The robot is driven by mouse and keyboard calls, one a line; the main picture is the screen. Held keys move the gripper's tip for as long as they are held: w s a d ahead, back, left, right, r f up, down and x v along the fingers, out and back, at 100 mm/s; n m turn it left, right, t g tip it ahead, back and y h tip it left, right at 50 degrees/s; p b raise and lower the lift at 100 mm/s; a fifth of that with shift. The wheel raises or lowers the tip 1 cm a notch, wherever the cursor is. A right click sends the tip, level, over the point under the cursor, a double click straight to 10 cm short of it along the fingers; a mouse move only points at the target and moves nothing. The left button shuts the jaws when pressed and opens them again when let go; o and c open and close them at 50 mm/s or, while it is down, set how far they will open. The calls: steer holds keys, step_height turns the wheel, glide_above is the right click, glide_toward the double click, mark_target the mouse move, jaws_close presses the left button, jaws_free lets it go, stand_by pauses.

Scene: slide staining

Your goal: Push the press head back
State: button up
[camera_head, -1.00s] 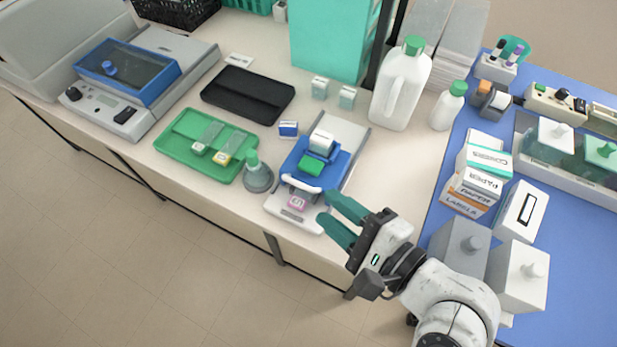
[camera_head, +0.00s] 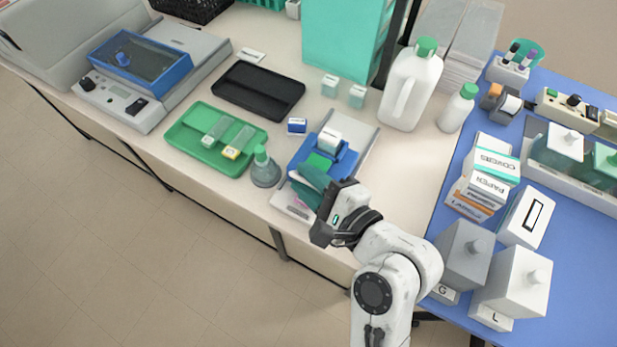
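The press is a blue carriage (camera_head: 346,161) on a long pale base (camera_head: 362,146) near the table's front edge. A white block (camera_head: 330,138) stands at the carriage's back, and a green pad (camera_head: 319,161) lies in front of it. I cannot tell for certain which part is the press head. My gripper (camera_head: 303,182), with teal fingers, is over the front of the press.
A grey-green bottle (camera_head: 265,168) stands just left of the press, and a small blue-white box (camera_head: 297,126) behind it. A green tray (camera_head: 184,143) with slides lies further left. A white jug (camera_head: 410,88) stands behind right. Bare table lies right of the press.

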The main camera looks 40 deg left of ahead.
mark_target(338, 146)
jaws_close()
steer(key=shift+w, duration=0.1)
steer(key=w, duration=0.3)
steer(key=w+a, duration=0.1)
steer(key=w, duration=0.1)
steer(key=w+a, duration=0.1)
steer(key=w, duration=0.2)
steer(key=shift+w, duration=0.35)
steer(key=shift+r, duration=0.1)
steer(key=shift+w, duration=0.1)
steer(key=shift+o, duration=0.6)
jaws_free()
steer(key=shift+w, duration=0.1)
steer(key=shift+o, duration=0.4)
